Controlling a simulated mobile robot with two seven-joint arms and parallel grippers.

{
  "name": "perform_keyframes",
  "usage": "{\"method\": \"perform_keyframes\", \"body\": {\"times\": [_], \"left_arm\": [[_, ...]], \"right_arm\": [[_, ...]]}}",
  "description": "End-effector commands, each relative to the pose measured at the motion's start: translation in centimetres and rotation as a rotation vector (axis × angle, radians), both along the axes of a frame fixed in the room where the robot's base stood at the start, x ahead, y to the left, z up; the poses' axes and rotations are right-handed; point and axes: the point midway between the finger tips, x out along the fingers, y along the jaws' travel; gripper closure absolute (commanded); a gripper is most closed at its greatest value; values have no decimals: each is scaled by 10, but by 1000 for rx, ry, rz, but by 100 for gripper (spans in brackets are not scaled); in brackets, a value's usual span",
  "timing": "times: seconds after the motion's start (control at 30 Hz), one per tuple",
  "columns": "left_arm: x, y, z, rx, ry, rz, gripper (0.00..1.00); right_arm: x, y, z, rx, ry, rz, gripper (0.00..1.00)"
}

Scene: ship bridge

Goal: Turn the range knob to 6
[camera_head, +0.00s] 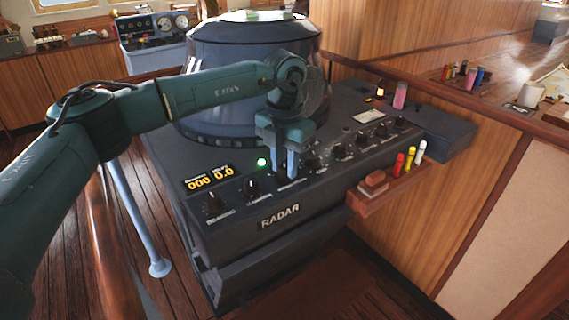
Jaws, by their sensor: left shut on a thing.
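The dark radar console (300,222) has a row of black knobs on its sloped front panel. My left gripper (286,168) comes down from above onto this row, its blue fingers closed around one knob. That knob is mostly hidden between the fingers, so its pointer cannot be read. The label below it is too small to read, so I cannot confirm it is the range knob. Two free knobs stand to its left, a near one (252,187) and a farther one (212,201). Another knob (313,163) sits just right of the fingers. My right gripper is not in view.
A display (211,178) reads 000 and 0.0, beside a lit green lamp (262,161). A large dark round housing (250,80) rises behind the panel. A wooden tray (362,203) with red, yellow and white markers is fixed at the console's right front.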

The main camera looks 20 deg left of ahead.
Motion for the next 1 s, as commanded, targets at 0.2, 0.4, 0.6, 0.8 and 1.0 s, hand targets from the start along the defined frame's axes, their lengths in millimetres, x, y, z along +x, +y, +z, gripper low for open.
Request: {"method": "perform_keyframes", "body": {"times": [0.2, 0.4, 0.6, 0.8, 1.0], "left_arm": [[1, 0, 0, -1, -2, 184, 96], [1, 0, 0, -2, -2, 326, 96], [1, 0, 1, -1, -3, 426, 96], [1, 0, 1, -2, -2, 477, 96], [1, 0, 2, -2, -3, 491, 96]], "right_arm": [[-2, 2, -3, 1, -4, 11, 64], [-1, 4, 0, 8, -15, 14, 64], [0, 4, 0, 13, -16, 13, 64], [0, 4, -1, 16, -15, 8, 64], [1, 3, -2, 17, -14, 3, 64]]}}
